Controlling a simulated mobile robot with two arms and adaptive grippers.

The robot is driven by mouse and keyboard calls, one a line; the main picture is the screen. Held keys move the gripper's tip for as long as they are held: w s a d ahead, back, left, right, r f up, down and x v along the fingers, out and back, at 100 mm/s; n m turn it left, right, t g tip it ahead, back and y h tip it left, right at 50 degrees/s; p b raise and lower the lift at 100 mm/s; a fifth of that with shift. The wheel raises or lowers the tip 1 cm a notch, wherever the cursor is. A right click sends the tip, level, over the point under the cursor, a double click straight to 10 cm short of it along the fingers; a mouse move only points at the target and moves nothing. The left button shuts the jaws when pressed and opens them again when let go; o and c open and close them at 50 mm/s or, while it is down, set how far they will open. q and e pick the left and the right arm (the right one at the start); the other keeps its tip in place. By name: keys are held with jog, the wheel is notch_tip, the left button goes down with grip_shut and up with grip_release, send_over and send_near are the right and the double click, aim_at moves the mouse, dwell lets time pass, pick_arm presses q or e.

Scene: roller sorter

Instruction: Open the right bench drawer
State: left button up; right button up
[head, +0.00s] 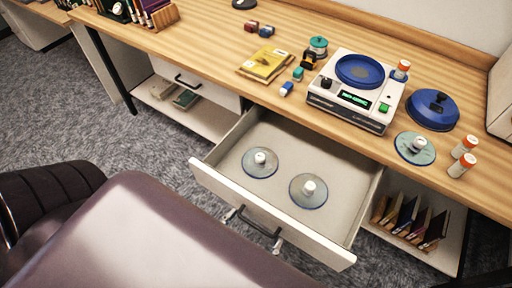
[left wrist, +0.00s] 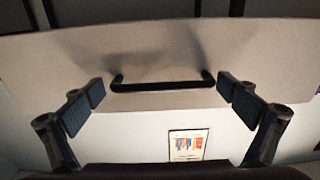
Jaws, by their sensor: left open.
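The right bench drawer (head: 275,213) is pulled far out from under the bench. Two clear discs with white knobs, a left one (head: 260,162) and a right one (head: 308,191), lie inside it. Its dark bar handle (head: 262,229) is on the pale front panel. My left gripper (head: 255,229) is at that handle, with its fingers spread wide. In the left wrist view the handle (left wrist: 163,86) lies between the open fingers (left wrist: 160,91), with a gap at each end. My right gripper is in neither view.
The left drawer (head: 195,86) is closed. The bench top (head: 220,55) carries a white device with a blue round plate (head: 360,70), a blue lid (head: 432,108), and orange-capped bottles (head: 462,156). A shelf with upright dark items (head: 410,218) sits right of the open drawer.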

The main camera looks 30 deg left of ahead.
pick_arm(q)
jog(key=s, duration=1.2)
jog(key=shift+a, duration=0.2)
